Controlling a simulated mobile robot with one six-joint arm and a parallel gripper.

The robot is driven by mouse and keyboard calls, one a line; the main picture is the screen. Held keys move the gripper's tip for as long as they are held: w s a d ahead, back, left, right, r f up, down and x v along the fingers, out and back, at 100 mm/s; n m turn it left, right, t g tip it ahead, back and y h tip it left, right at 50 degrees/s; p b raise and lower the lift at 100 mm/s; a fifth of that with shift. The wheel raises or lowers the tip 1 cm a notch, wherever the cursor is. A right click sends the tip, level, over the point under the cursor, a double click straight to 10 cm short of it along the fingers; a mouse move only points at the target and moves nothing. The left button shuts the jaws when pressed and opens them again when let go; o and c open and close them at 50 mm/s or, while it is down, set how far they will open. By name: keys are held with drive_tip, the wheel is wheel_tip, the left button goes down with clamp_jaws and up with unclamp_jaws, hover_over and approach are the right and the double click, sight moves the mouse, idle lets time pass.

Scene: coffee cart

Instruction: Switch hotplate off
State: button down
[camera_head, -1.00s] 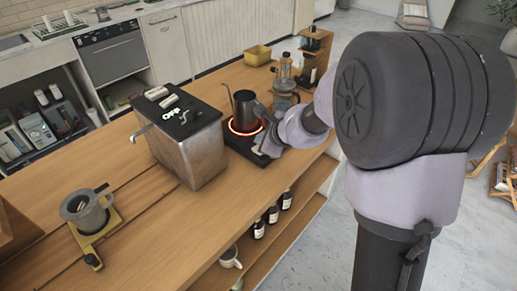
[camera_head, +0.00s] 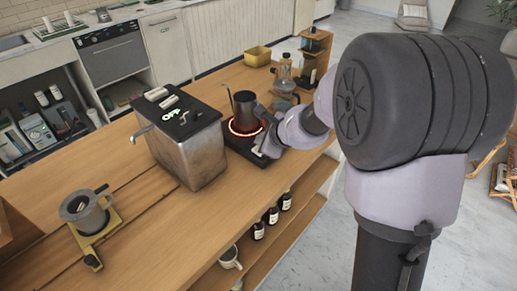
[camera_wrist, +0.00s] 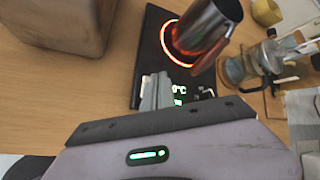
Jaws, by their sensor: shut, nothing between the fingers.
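The hotplate (camera_head: 240,149) is a flat black slab on the wooden counter, with its ring glowing orange-red. In the wrist view, the hotplate (camera_wrist: 150,55) shows lit green characters, partly readable as "0°C", at its near edge. My gripper (camera_head: 263,148) is at the hotplate's near right part. In the wrist view, my gripper (camera_wrist: 155,90) is shut and empty, over the near edge beside the lit display. I cannot tell whether it touches.
A metal box machine (camera_head: 190,150) with a lit "OFF" on top stands left of the hotplate. A glass carafe (camera_head: 285,82) stands behind to the right. A yellow container (camera_head: 257,56) is farther back. A dripper stand (camera_head: 88,220) is at front left.

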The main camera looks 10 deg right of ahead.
idle(0.5)
drive_tip(key=shift+f+b, duration=0.45)
drive_tip(key=shift+b, duration=0.15)
drive_tip(key=shift+f+b, duration=0.5)
drive_tip(key=shift+b, duration=0.1)
idle(0.3)
drive_tip(key=shift+r+p, duration=0.9)
drive_tip(key=shift+r, duration=0.1)
drive_tip(key=shift+r, duration=0.1)
wheel_tip(320, 180, up, 6)
drive_tip(key=p, duration=0.5)
